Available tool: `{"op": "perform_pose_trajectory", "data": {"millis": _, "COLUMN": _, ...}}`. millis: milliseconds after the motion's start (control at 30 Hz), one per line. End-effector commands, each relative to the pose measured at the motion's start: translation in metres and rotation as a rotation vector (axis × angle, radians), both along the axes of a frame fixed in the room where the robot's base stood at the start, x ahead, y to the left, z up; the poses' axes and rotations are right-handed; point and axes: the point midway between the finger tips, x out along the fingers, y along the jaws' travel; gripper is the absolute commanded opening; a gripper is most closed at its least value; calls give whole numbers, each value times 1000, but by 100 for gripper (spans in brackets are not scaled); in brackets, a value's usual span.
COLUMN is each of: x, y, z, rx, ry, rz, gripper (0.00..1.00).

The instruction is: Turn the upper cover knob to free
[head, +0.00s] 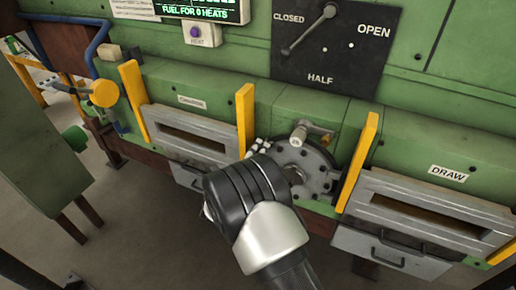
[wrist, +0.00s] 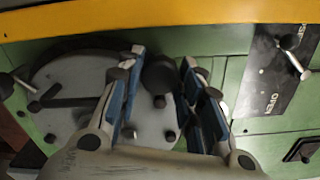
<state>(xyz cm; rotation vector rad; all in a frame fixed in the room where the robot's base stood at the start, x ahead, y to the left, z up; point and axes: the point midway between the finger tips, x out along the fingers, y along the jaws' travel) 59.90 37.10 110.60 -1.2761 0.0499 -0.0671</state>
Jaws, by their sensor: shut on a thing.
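The round grey cover (head: 318,166) sits on the green furnace front, between two yellow posts. It also shows in the wrist view (wrist: 75,75), with dark bolts and a dark lever on it. My gripper (wrist: 165,78) has its blue-padded fingers on either side of a dark round knob, the upper cover knob (wrist: 158,72), at the cover's edge, and is shut on it. In the head view my wrist hides most of the fingers and the knob. The knob's turned position cannot be told.
A yellow post (head: 358,162) stands right of the cover and another yellow post (head: 245,118) close to my gripper on the left. A light handle with a brass end (head: 299,133) sticks out above the cover. Slotted doors flank it. A black lever plate (head: 335,45) is above.

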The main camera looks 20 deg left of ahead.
Motion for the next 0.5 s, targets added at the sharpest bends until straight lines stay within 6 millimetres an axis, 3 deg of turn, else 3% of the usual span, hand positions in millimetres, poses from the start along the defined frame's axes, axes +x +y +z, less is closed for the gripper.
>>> {"op": "perform_pose_trajectory", "data": {"millis": 500, "x": 0, "y": 0, "z": 0, "rx": -336, "ry": 27, "rz": -1, "gripper": 9}}
